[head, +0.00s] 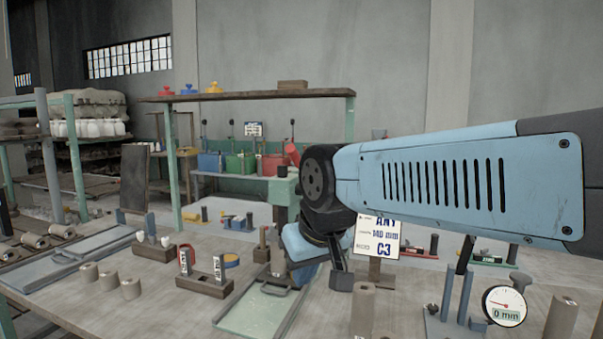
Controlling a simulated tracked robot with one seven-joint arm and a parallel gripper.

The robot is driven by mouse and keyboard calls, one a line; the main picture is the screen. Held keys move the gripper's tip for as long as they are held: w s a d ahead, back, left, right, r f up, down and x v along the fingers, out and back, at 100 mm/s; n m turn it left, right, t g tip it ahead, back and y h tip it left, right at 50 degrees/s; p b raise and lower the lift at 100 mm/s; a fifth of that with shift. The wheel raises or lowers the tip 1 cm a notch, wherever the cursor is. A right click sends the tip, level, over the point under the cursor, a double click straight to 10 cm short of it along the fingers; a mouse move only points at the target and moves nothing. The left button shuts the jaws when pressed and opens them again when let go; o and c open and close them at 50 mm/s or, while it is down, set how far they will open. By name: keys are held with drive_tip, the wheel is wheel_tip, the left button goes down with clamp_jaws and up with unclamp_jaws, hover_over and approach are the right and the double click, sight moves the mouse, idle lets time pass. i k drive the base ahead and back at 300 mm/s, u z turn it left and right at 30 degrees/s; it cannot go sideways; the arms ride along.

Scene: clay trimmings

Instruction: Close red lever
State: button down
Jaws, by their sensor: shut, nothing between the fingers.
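On a green bench at the back stands a red box (272,165) with a dark upright lever (292,130) near its right end. A red can-like part (293,152) shows beside that lever; I cannot tell if it belongs to the box. On the near table, a red-based fixture (424,254) with a dark upright handle sits right of the sign, partly hidden by my arm. My gripper (341,283) points down over the near table, in front of the back bench and left of the red-based fixture. It is shut and empty.
Blue (210,162) and green (240,163) lever boxes stand left of the red box. A sign (377,238) stands just right of my gripper. A green tray (255,310), a wooden block with a red-handled tool (205,285), clay cylinders (362,305) and a dial gauge (505,306) crowd the table.

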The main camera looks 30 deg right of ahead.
sight(290, 149)
drive_tip(key=z, duration=0.8)
drive_tip(key=k, duration=0.35)
drive_tip(key=u, duration=0.45)
